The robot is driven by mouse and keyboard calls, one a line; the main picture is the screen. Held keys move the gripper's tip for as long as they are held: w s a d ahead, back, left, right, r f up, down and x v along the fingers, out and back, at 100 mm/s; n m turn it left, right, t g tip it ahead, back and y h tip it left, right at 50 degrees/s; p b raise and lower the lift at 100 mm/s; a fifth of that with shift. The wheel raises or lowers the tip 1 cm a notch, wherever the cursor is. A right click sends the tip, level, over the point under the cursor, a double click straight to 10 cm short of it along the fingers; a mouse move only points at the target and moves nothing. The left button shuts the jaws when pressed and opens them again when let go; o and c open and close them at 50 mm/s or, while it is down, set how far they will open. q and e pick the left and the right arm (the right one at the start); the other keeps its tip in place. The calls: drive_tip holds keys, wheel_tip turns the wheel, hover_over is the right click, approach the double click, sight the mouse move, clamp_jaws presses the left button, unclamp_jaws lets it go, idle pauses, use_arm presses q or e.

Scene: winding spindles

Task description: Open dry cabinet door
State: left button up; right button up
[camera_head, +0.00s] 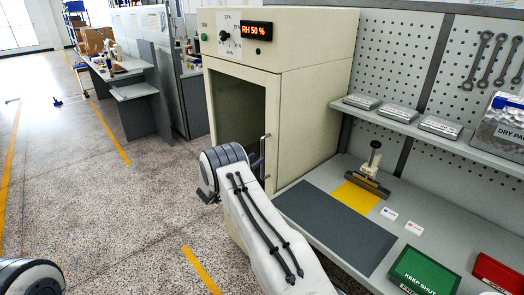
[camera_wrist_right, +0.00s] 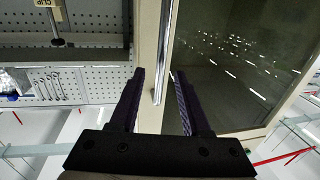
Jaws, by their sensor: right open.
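The dry cabinet (camera_head: 315,90) is a cream box with a red "RH 50 %" display. Its door (camera_head: 208,115) has a dark window and looks closed. A thin vertical metal handle (camera_head: 266,148) is near the door's right edge. My right gripper (camera_wrist_right: 158,74) is open in the wrist view. The handle (camera_wrist_right: 165,45) runs down between its two dark fingers, with visible space on both sides. In the head view, my right arm hides most of this gripper and the lower part of the door. My left gripper is out of view.
A workbench at right holds a dark mat (camera_head: 335,225), a stamp-like tool (camera_head: 370,175), a green box (camera_head: 424,272) and a red box (camera_head: 497,272). A shelf (camera_head: 430,128) and pegboard are above. The speckled floor (camera_head: 90,200) left of the cabinet is clear.

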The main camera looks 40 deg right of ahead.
sight(262, 154)
drive_tip(key=p+x, duration=0.1)
drive_tip(key=x, duration=0.4)
drive_tip(key=shift+d, duration=0.1)
clamp_jaws()
idle(1.3)
